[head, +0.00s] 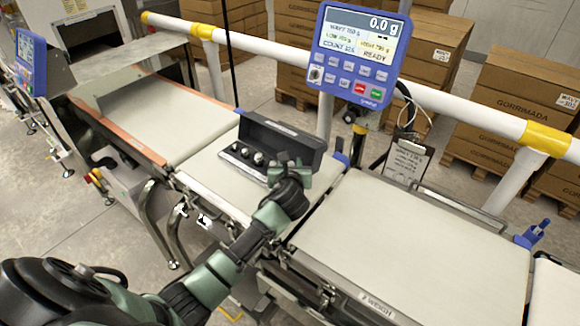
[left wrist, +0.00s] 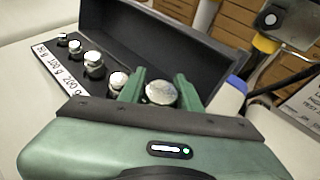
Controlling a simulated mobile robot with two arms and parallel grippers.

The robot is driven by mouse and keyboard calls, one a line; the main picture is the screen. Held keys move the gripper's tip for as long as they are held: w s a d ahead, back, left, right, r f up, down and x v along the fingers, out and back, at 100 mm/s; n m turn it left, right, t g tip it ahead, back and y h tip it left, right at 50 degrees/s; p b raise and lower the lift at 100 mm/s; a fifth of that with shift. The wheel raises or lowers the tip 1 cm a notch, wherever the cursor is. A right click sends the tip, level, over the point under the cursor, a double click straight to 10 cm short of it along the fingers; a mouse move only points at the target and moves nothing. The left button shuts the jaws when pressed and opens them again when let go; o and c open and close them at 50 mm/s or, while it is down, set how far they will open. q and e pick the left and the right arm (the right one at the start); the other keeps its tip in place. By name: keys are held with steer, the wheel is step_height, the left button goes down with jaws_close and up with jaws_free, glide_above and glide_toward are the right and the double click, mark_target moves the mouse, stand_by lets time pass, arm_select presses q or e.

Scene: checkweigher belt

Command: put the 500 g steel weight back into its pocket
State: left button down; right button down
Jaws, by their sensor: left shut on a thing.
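My left gripper (left wrist: 160,90) is shut on the 500 g steel weight (left wrist: 161,93), a wide, shiny cylinder, between its green fingers. The weight is at the near end of the row in the black case, where its pocket is. The fingers and palm hide its lower part, so I cannot tell whether it is seated or just above. In the head view, the left gripper (head: 284,166) is at the right end of the open weight case (head: 290,140) and hides the weight. My right gripper is not in view.
Several smaller weights (left wrist: 93,66) stand in a row in the case beside a white label strip (left wrist: 57,66). The lid (left wrist: 190,45) stands open behind them. The case is on the middle belt. The right belt (head: 410,245) is clear. The display (head: 360,50) reads 0.0 g.

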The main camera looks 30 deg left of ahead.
arm_select(q)
steer(key=shift+f, duration=0.4)
steer(key=c, duration=1.3)
jaws_free()
steer(key=shift+f, duration=0.15)
steer(key=shift+o, duration=0.2)
steer(key=shift+s+d, duration=0.1)
steer(key=shift+s, duration=0.05)
steer(key=v, duration=1.2)
